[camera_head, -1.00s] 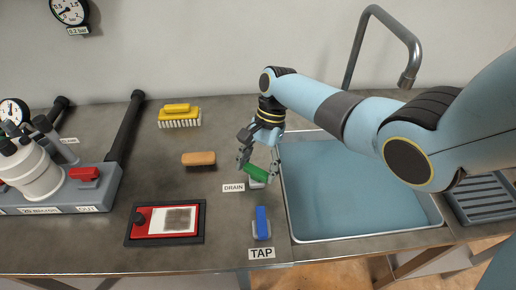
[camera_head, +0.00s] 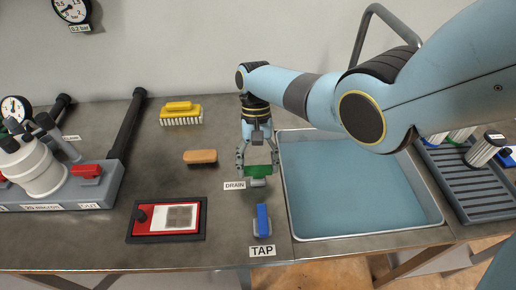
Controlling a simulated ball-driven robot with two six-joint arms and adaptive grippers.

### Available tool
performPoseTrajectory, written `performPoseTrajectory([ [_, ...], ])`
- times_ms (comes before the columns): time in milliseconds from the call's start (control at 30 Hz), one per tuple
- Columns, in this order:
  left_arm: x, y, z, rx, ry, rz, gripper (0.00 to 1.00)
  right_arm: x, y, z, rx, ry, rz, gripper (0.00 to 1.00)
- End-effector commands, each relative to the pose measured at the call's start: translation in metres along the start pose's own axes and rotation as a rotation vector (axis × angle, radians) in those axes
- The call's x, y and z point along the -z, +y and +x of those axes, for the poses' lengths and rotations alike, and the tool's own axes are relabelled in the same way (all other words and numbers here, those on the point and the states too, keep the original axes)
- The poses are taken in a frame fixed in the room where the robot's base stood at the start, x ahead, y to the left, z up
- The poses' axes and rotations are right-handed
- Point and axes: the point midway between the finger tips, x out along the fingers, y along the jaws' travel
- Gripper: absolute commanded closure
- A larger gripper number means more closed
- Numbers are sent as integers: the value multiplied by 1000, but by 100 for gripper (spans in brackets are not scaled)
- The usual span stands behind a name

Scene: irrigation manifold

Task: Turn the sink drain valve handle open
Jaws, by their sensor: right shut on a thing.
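The green drain valve handle (camera_head: 258,170) sits on a small grey valve body (camera_head: 258,182) beside the DRAIN label (camera_head: 235,185), just left of the sink (camera_head: 360,190). The handle lies crosswise, left to right in the picture. My right gripper (camera_head: 258,169) points down at it from behind, with one finger at each end of the handle, and is shut on it. The sink holds bluish water. My left gripper is not in view.
The blue TAP handle (camera_head: 262,220) stands close in front of the drain valve.

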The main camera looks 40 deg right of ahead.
Motion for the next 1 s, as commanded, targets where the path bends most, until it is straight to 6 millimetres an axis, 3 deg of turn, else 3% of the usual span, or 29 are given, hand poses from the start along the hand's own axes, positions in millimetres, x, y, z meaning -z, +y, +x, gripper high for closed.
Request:
performPoseTrajectory([
  [467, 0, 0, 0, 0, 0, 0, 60, 0, 0, 1, -7, 0, -16, 65],
  [500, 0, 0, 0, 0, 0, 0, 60, 0, 0, 1, -7, 0, -16, 31],
  [667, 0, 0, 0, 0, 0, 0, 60, 0, 0, 0, -6, 0, -15, 10],
  [1000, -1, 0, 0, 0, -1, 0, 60, 0, 0, -3, -5, 1, -14, 8],
])
